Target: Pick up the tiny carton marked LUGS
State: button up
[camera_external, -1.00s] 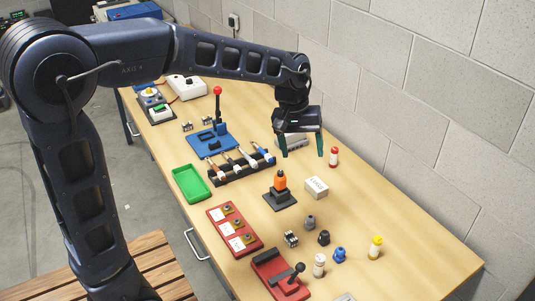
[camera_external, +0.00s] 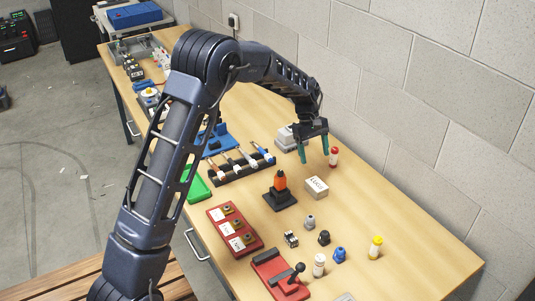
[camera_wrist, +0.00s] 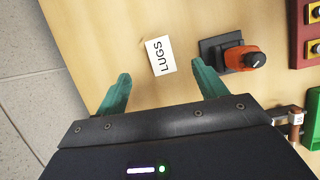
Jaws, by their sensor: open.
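The tiny white carton marked LUGS (camera_external: 316,188) sits on the wooden bench, right of the orange-topped part on a black base. In the wrist view the carton (camera_wrist: 160,56) lies ahead of my fingers, its lettered top facing the camera. My gripper (camera_external: 316,160) is above the bench, behind the carton in the external view, with its two green fingers apart and nothing between them. The fingers also show in the wrist view (camera_wrist: 160,88), one either side of the carton's line. The carton is apart from both fingers.
The orange part (camera_external: 280,184) stands close left of the carton. A red-capped bottle (camera_external: 334,157) is close right of my gripper, near the block wall. A tool rack (camera_external: 240,168) lies left. Several small bottles and knobs stand in front, including a yellow one (camera_external: 375,248).

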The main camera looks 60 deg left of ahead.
aim_at(317, 184)
jog(key=shift+n, duration=0.4)
jog(key=f, duration=0.5)
jog(key=w+f, duration=0.1)
jog(key=f, duration=0.2)
jog(key=shift+s+d+x, duration=0.1)
jog(key=shift+d+x, duration=0.05)
jog(key=shift+x, duration=1.25)
jog(key=shift+s+d+x, duration=0.1)
jog(key=shift+x, duration=1.3)
jog(key=shift+r, duration=0.15)
jog(key=c, duration=1.2)
jog(key=shift+o, duration=0.2)
jog(key=shift+r, duration=0.1)
